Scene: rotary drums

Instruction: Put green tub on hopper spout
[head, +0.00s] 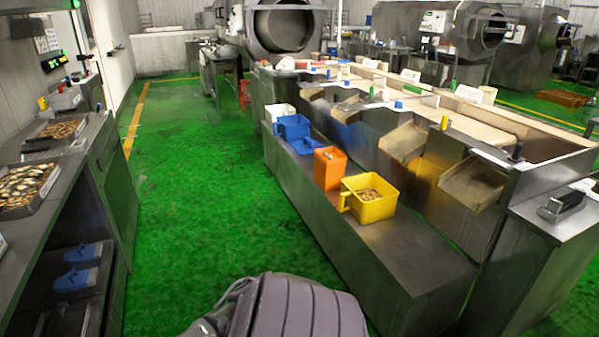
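No green tub can be made out in the head view. The hopper line has several sloping metal spouts: the nearest spout (470,187), a second spout (404,143) and farther ones behind. On the low steel ledge (415,262) below them stand a yellow tub (374,210) with brown pieces in it, an orange tub (329,170), a blue tub (293,126) and a white tub (279,111). The ledge's near end is bare. Neither of my grippers is in view; only a grey part of my own body shows at the bottom.
A green floor aisle (195,190) runs clear between the hopper line and a steel bench (55,195) at left. The bench holds trays of food (25,186), with blue shoe-like items (82,252) on its lower shelf. A large drum (283,28) stands at the back.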

